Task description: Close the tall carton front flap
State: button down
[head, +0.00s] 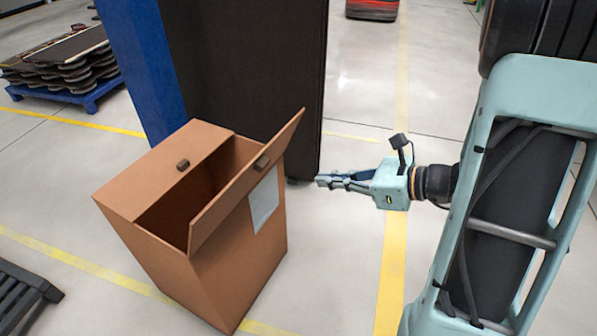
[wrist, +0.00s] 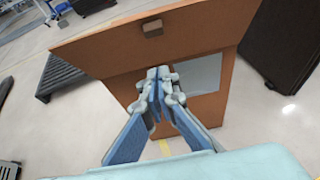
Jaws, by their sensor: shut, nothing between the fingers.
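The tall carton (head: 225,270) is a brown box standing on the floor at the left of the head view. Its far flap (head: 165,172) lies flat over part of the top and carries a small dark tab (head: 183,165). Its front flap (head: 245,182) stands tilted up and outward, with a tab (head: 261,163), leaving the top partly open. My gripper (head: 318,181) is shut and empty, to the right of the carton and apart from it. In the wrist view the gripper (wrist: 155,75) points at the front flap (wrist: 170,38) and the pale label (wrist: 197,74) below it.
A blue post (head: 145,65) and a dark panel (head: 245,70) stand behind the carton. A blue pallet (head: 75,98) with stacked boards is at the upper left. A black pallet (head: 22,298) lies at the lower left.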

jog(key=a+r+b+x, duration=0.1)
jog(key=r+b+x, duration=0.1)
jog(key=x, duration=1)
jog(key=shift+w+r+b, duration=0.25)
jog(key=shift+w+b, duration=0.1)
jog(key=shift+b, duration=0.05)
jog(key=shift+a+r+p, duration=0.15)
jog(key=shift+p, duration=0.2)
